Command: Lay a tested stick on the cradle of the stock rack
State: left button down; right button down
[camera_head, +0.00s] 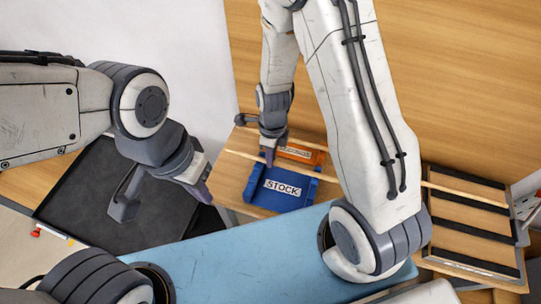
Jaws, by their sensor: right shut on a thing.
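The blue stock rack (283,200), labelled STOCK, stands on the wooden table in the middle. My right gripper (269,156) reaches down at its far left side and is shut on a thin light wooden stick (240,154).
An orange rack (302,153) stands just behind the stock rack, with another stick (310,143) near it. A rack with dark bars (470,262) stands at the right, a stick (465,196) across it. The black tray (75,215) looks empty. A blue mat (230,262) lies in front.

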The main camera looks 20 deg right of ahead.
jog(key=c, duration=0.8)
grip_release()
jog(key=shift+o, duration=0.2)
jog(key=shift+r, duration=0.1)
notch_tip(320, 180, up, 10)
jog(key=shift+w+d, duration=0.15)
jog(key=shift+w, duration=0.15)
jog(key=shift+r, duration=0.1)
jog(key=s+a+r+n, duration=0.4)
jog(key=s+n, duration=0.4)
jog(key=n, duration=0.8)
jog(key=s+a+r+n, duration=0.3)
jog(key=s+r+n, duration=0.4)
jog(key=n, duration=0.9)
jog(key=shift+s+a+r+y, duration=0.2)
jog(key=shift+s+a+y, duration=0.15)
jog(key=shift+s, duration=0.65)
